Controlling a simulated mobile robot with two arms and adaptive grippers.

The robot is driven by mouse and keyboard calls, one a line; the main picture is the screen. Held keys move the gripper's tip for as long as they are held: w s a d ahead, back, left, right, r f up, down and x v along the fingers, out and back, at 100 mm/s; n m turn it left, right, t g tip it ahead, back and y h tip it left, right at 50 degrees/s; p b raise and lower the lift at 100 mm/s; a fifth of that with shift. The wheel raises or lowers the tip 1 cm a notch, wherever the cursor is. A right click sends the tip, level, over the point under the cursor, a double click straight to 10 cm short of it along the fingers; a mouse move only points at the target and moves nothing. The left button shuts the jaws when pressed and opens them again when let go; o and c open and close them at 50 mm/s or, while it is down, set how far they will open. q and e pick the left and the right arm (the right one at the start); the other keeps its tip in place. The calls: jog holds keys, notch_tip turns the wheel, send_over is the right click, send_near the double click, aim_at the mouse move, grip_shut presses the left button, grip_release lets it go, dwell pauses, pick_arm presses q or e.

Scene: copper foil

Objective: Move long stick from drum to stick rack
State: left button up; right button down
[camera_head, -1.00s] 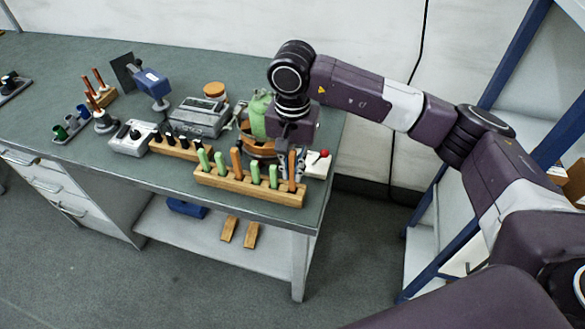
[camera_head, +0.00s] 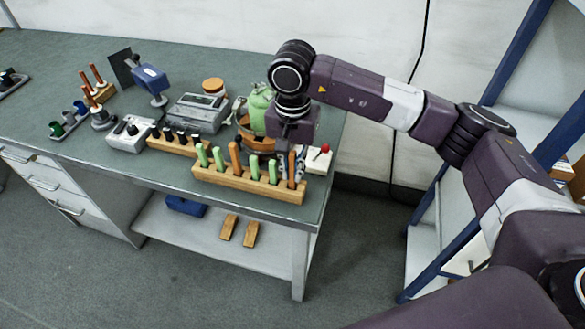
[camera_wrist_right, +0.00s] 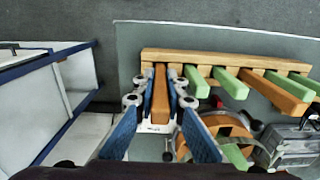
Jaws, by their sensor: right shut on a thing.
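The stick rack (camera_head: 248,187) is a long wooden bar at the front right of the table, with several green and orange-brown sticks standing in it. It also shows across the top of the right wrist view (camera_wrist_right: 200,60). My right gripper (camera_wrist_right: 158,98) is shut on an orange-brown long stick (camera_wrist_right: 160,102) at the rack's end; in the head view the stick (camera_head: 291,170) stands upright there. The drum (camera_wrist_right: 226,126), a round orange-brown thing, lies just behind the rack, partly hidden by my right arm in the head view (camera_head: 247,133). My left gripper is not in view.
A green bag-like thing (camera_head: 261,108) and a grey device (camera_head: 199,113) stand behind the rack. A white box with a red knob (camera_head: 319,158) is close on the right. Another dark-pegged wooden block (camera_head: 180,146) is to the left. A blue-framed shelf (camera_head: 500,90) stands right.

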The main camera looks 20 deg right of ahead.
aim_at(293, 152)
jog(key=c, duration=1.9)
grip_release()
jog(key=shift+r+p, duration=0.4)
jog(key=shift+r, duration=0.75)
jog(key=shift+r+p, duration=1.3)
jog(key=shift+r, duration=2.15)
jog(key=shift+f, duration=0.1)
